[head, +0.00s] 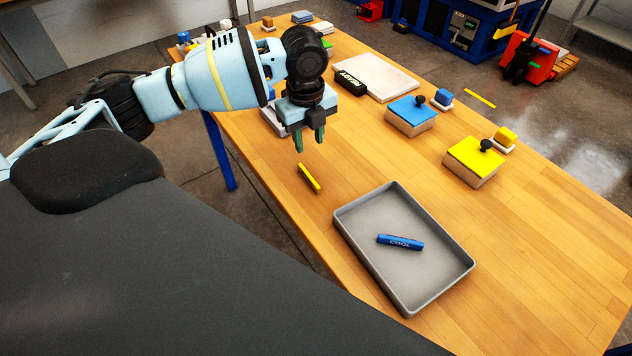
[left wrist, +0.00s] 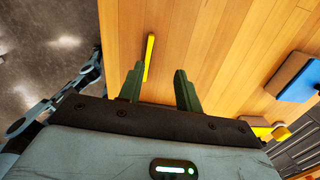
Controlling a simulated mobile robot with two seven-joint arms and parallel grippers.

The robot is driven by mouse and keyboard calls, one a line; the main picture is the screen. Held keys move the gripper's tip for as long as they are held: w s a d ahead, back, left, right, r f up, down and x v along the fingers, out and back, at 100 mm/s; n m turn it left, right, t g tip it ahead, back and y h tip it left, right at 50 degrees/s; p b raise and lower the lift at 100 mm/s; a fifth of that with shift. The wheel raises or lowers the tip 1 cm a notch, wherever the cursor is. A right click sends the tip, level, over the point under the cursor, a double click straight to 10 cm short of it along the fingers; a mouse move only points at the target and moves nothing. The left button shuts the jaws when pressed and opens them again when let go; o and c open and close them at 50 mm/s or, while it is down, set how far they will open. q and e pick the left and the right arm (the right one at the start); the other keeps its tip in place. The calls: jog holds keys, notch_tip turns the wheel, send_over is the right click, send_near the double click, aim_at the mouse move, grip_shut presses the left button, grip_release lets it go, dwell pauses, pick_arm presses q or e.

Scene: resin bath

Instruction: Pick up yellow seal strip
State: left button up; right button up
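The yellow seal strip (head: 309,177) lies flat on the wooden table near its left edge, left of the grey tray. It also shows in the left wrist view (left wrist: 149,57), beyond the fingertips and nearer the left finger. My left gripper (head: 310,145) is above the table, a little behind and above the strip, pointing down. Its two green fingers stand apart with nothing between them, as the left wrist view (left wrist: 158,77) shows too. The gripper is not touching the strip. My right gripper is not in view.
A grey tray (head: 455,283) with a blue strip labelled COOL (head: 400,242) stands right of the yellow strip. A blue-topped box (head: 411,111) and a yellow-topped box (head: 474,157) with black knobs stand further back. A pale board (head: 385,80) lies behind. The right front of the table is clear.

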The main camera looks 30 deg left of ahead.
aim_at(305, 171)
pick_arm(q)
jog(key=shift+s+f+g, duration=0.1)
jog(key=shift+s+g, duration=0.2)
jog(key=shift+s, duration=0.3)
jog(key=shift+a+f, duration=0.15)
jog(key=shift+f, duration=0.5)
jog(key=shift+s+f, duration=0.2)
jog(key=shift+f, duration=3.1)
grip_shut()
